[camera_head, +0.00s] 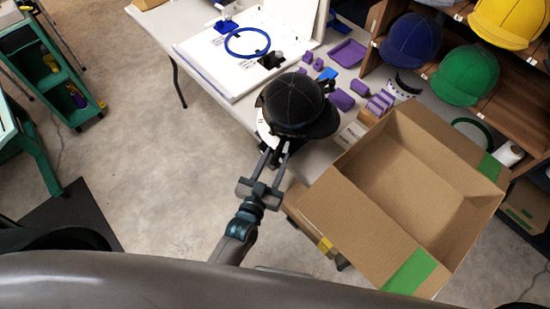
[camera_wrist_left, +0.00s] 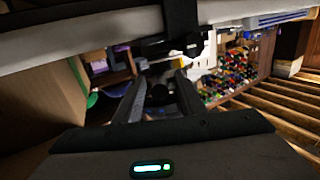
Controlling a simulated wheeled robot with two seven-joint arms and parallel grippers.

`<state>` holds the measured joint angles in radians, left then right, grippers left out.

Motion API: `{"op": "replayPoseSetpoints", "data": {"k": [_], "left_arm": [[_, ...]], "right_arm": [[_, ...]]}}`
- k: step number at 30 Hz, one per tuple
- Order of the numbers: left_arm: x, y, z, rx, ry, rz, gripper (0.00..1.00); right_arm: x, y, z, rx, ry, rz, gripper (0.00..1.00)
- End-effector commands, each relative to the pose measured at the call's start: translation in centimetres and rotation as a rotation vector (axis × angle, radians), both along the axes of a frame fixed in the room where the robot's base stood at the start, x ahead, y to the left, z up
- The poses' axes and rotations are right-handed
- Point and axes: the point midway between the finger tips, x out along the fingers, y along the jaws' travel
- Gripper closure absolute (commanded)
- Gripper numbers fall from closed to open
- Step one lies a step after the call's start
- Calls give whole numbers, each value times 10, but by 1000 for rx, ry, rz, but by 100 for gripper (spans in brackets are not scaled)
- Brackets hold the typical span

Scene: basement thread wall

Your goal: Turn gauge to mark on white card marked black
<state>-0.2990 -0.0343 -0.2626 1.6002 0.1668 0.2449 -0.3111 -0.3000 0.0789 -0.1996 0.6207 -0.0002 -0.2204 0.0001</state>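A black cap (camera_head: 292,103) sits over a black stand (camera_head: 268,158) at the table's front edge. A white curved card or dial (camera_head: 264,131) shows from under the cap's left side; its marks are too small to read. My left gripper (camera_head: 274,150) reaches up to the stand from below, its two fingers apart. In the left wrist view the fingers (camera_wrist_left: 160,78) stand on either side of a dark round knob-like part (camera_wrist_left: 158,92); I cannot tell whether they touch it. The gauge pointer is hidden or too dark to make out. My right gripper is not in view.
An open cardboard box (camera_head: 395,190) stands close to the right of the gripper. The white table (camera_head: 225,98) holds a blue ring (camera_head: 247,53) and several purple pieces. Shelves with coloured caps (camera_head: 465,76) stand at right.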

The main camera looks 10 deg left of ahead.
Motion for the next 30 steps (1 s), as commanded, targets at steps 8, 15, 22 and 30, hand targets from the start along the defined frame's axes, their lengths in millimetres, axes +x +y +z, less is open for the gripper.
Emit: {"op": "replayPoseSetpoints", "data": {"k": [8, 15, 22, 30], "left_arm": [[-6, 1, -1, 0, 2, 0, 64], [-33, 7, -2, 0, 2, 0, 64], [-75, 16, -2, 0, 2, 0, 64], [-127, 26, -1, 1, 2, -1, 64]], "right_arm": [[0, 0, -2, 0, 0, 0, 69], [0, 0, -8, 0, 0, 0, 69], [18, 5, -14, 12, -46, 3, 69], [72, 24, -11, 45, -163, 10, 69]]}}
